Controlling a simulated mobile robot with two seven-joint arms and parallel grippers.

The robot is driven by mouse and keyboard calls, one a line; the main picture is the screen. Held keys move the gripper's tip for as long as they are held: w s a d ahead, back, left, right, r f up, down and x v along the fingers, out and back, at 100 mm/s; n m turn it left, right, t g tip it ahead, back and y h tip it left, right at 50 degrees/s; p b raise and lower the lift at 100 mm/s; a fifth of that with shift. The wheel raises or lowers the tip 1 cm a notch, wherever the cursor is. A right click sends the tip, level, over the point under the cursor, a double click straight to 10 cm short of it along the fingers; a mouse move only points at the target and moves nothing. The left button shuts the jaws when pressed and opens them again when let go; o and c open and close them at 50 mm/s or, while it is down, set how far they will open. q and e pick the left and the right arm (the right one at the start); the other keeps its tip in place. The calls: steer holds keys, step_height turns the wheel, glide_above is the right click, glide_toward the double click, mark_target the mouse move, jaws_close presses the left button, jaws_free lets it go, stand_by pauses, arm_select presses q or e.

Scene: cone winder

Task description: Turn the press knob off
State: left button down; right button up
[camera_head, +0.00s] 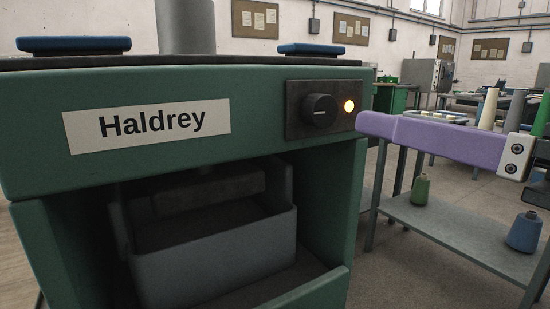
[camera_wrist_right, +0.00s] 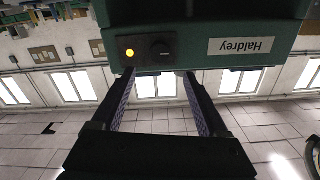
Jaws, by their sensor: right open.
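The green press (camera_head: 250,90) carries a "Haldrey" label (camera_head: 147,125). At the right end of its front, a dark panel (camera_head: 297,125) holds a round black knob (camera_head: 318,108) with a pale, roughly horizontal mark. An amber lamp (camera_head: 349,106) beside it is lit. My right gripper (camera_head: 364,124) shows a purple-padded finger just right of the panel. In the right wrist view, which is upside down, the fingers (camera_wrist_right: 158,78) are spread open and empty, with the knob (camera_wrist_right: 161,51) beyond their tips. They look apart from it. My left gripper is out of view.
A grey bin (camera_head: 215,262) sits in the press opening. Blue pads (camera_head: 75,44) lie on the press top, around a grey column (camera_head: 186,27).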

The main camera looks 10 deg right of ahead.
mark_target(327, 110)
steer(key=b+x, duration=0.2)
steer(key=x, duration=0.7)
steer(key=shift+w+b, duration=0.3)
steer(key=shift+w, duration=0.1)
jaws_close()
